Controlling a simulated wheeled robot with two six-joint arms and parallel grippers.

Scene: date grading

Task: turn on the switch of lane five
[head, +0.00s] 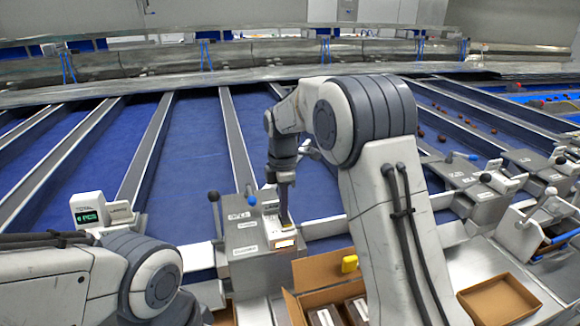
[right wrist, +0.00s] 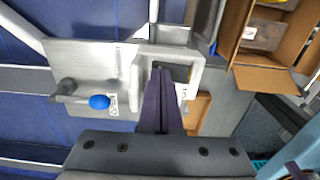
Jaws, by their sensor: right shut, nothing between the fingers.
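A grey metal control box (head: 238,232) stands at the end of a blue lane. Its labels are too small to read, so I cannot tell the lane number. My right gripper (head: 285,222) points down at a white-framed switch unit (head: 271,236) on the box's right side. In the right wrist view the shut, empty fingers (right wrist: 160,72) reach over the white frame (right wrist: 193,62), partly hiding the dark recess (right wrist: 180,72) inside it. I cannot tell whether they touch the switch, or its position. My left gripper is not in view; only my left arm shows.
A black-knobbed lever (head: 213,197) and a blue knob (head: 251,200) stand on the same box, left of the fingers. More control boxes (head: 468,178) are at right.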

